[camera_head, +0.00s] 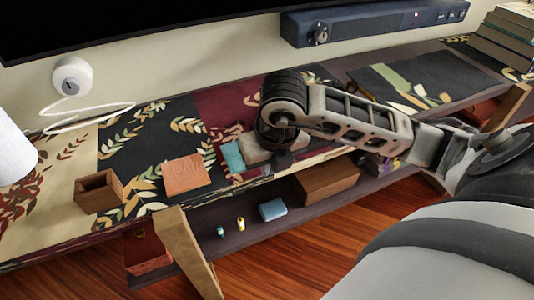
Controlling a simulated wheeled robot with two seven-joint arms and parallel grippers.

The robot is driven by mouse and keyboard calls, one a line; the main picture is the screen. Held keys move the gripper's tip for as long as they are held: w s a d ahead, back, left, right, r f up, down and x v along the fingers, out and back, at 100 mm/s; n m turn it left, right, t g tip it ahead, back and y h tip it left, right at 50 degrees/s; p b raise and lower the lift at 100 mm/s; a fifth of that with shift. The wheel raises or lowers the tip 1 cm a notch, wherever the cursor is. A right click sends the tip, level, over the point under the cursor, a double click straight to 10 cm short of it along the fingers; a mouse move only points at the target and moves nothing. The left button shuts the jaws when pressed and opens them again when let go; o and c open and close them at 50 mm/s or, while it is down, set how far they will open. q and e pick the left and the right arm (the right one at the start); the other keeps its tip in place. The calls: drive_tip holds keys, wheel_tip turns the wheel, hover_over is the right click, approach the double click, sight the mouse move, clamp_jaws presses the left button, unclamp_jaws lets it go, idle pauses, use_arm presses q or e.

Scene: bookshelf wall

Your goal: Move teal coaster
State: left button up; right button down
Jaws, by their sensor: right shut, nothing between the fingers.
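The teal coaster (232,157) is a small flat piece on the patterned shelf top, left of my right gripper. A pale grey block or coaster (253,147) lies right beside it, partly hidden by the gripper. My right gripper (283,160) reaches in from the right and points down over the shelf's front part. It is shut with nothing in it, close to the pale grey piece; I cannot tell whether they touch. My left gripper is not in view.
A terracotta square (186,175) and an open wooden box (99,191) are to the left. A white round device (72,77) with a cable stands behind. The lower shelf holds a blue item (272,209) and a brown box (327,179). Books (503,42) are stacked far right.

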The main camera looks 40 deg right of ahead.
sight(258, 172)
drive_tip(key=w+f, duration=0.2)
drive_tip(key=w+d+f, duration=0.1)
drive_tip(key=w+f, duration=0.2)
drive_tip(key=shift+d+f, duration=0.1)
drive_tip(key=shift+f, duration=0.25)
drive_tip(key=shift+w, duration=0.15)
drive_tip(key=shift+d, duration=0.1)
